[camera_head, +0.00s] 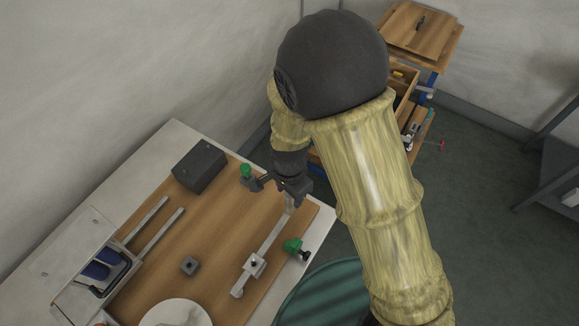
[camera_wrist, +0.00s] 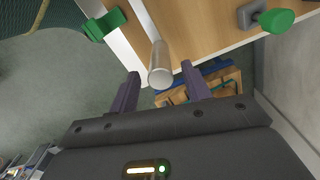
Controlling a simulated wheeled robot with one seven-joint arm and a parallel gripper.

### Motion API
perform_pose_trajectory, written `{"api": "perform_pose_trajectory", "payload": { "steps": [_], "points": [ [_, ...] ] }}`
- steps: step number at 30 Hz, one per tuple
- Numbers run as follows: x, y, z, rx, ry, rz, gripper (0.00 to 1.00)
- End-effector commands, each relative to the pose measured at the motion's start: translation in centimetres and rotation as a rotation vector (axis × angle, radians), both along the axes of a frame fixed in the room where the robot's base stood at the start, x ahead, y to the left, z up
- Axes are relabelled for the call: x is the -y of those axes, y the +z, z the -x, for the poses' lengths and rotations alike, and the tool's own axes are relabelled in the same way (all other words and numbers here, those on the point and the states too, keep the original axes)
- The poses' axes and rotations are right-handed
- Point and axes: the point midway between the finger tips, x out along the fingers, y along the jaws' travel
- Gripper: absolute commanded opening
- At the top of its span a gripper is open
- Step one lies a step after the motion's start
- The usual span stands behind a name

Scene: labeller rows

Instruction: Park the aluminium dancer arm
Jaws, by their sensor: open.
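The aluminium dancer arm (camera_head: 272,234) is a flat silver bar on the wooden board, running from a square pivot block (camera_head: 254,264) towards the board's right corner. A pale cylindrical post (camera_wrist: 160,66) stands at its far end; part of the bar shows in the wrist view (camera_wrist: 141,17). My gripper (camera_head: 289,199) is over that end. Its dark fingers are open, one on each side of the post in the wrist view, with gaps showing; I cannot tell the depth between them.
A black box (camera_head: 199,166), two silver rails (camera_head: 152,238), a small grey block (camera_head: 189,265) and a white disc (camera_head: 176,313) are on the board. A clear-sided unit with blue parts (camera_head: 97,270) is at left. A green round object (camera_head: 325,293) stands beside the table. A cart (camera_head: 424,36) is behind.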

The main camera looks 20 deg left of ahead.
Motion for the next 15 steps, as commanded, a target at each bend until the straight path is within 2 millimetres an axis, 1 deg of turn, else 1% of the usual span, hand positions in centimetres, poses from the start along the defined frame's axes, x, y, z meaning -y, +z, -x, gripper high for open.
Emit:
{"api": "perform_pose_trajectory", "payload": {
  "steps": [1,8,15],
  "points": [
    [-0.1,1.0,0.0,0.003,0.001,-0.004,0.48],
    [-0.1,5.3,0.0,0.003,0.001,-0.005,0.48],
    [-0.2,10.0,0.0,0.002,0.002,-0.006,0.48]
  ]
}}
